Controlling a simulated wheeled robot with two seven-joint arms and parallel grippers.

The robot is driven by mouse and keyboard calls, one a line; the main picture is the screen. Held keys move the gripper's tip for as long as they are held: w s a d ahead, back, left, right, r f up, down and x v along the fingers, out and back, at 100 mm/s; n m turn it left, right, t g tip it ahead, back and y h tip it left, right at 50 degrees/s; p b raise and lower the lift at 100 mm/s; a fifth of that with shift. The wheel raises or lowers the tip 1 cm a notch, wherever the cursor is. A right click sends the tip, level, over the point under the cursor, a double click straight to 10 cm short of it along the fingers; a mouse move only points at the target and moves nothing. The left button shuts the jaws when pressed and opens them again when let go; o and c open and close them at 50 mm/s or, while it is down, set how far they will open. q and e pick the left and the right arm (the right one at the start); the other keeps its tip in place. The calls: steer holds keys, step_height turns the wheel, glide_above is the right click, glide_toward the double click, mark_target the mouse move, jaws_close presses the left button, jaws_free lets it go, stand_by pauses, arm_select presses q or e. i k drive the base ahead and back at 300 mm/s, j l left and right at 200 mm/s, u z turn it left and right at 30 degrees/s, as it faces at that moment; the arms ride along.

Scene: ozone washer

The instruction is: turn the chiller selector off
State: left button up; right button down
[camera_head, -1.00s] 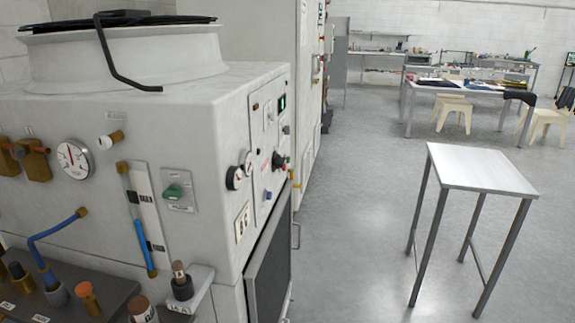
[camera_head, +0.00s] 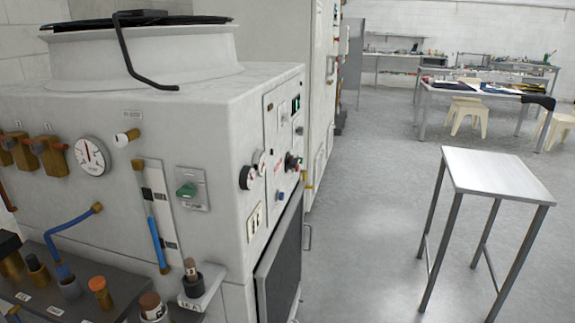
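A pale grey machine cabinet (camera_head: 215,120) fills the left half of the head view. Its front face carries a green switch (camera_head: 187,189) on a small grey plate. Its right side face has a narrow control panel with a dark knob (camera_head: 292,161), a small lit display (camera_head: 296,104) and a blue button (camera_head: 280,196). Two round dials (camera_head: 247,177) sit near the panel's left edge. The labels are too small to read, so I cannot tell which control is the chiller selector or its position. Neither of my grippers is in view.
A shelf of bottles and fittings (camera_head: 100,292) juts out at lower left, beside a blue hose (camera_head: 72,222). A round gauge (camera_head: 92,156) is on the cabinet front. A small metal table (camera_head: 497,174) stands at right. Open floor (camera_head: 370,220) lies between table and cabinet.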

mark_target(292, 163)
steer(key=i+l+u, duration=0.1)
steer(key=l, duration=0.35)
steer(key=i+l+u, duration=0.1)
steer(key=i+l, duration=0.2)
steer(key=l, duration=0.2)
steer(key=i+l+u, duration=0.1)
steer(key=l, duration=0.4)
steer(key=i+l+u, duration=0.1)
steer(key=i+l, duration=0.15)
steer(key=l, duration=0.3)
steer(key=i+l+u, duration=0.15)
steer(key=l, duration=0.35)
steer(key=i+l+u, duration=0.1)
steer(key=l, duration=0.45)
steer(key=i+l+u, duration=0.1)
steer(key=l, duration=0.45)
steer(key=i+l+u, duration=0.1)
steer(key=l, duration=0.45)
